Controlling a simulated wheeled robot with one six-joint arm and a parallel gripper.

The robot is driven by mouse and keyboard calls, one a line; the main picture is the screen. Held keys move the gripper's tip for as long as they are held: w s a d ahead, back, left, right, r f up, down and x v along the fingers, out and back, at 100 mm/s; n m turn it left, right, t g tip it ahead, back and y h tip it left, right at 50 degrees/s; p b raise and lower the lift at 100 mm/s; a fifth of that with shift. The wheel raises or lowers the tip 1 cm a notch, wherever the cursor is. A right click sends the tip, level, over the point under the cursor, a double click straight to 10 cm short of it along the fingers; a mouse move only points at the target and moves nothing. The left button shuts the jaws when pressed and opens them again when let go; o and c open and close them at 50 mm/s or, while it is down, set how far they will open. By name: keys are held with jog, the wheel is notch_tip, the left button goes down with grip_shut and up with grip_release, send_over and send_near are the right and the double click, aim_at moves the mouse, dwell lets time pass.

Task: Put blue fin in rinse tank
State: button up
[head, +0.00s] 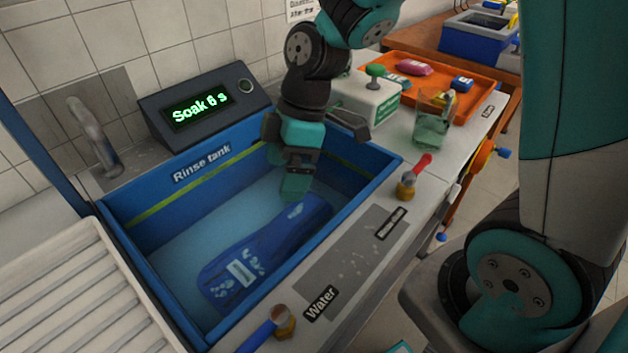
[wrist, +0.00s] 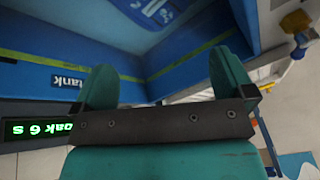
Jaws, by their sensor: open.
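The blue fin (head: 255,262) lies in the water of the rinse tank (head: 150,265), along its front side, with a pale label on it. A part of the fin also shows at the top of the wrist view (wrist: 158,10). The rinse tank is a blue open box labelled "Rinse tank", with a yellow-green line round its inside wall. My gripper (head: 294,192) is inside the tank's outline, near the fin's far end. In the wrist view its two teal fingers (wrist: 163,90) stand wide apart with nothing between them. Whether a finger touches the fin is unclear.
A display (head: 203,105) behind the tank reads "Soak 6 s". A tap (head: 95,137) stands at the back left. Valves with a red handle (head: 421,165) and a blue handle (head: 258,337) sit along the front edge. An orange tray (head: 455,75) and a glass (head: 433,120) stand right.

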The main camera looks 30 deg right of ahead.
jog(key=s+a+r+m, duration=0.2)
jog(key=s+r+m, duration=0.6)
jog(key=s, duration=0.5)
jog(key=shift+s+r+t, duration=0.2)
jog(key=shift+r+t, duration=0.2)
jog(key=shift+r, duration=0.2)
jog(key=shift+a, duration=0.1)
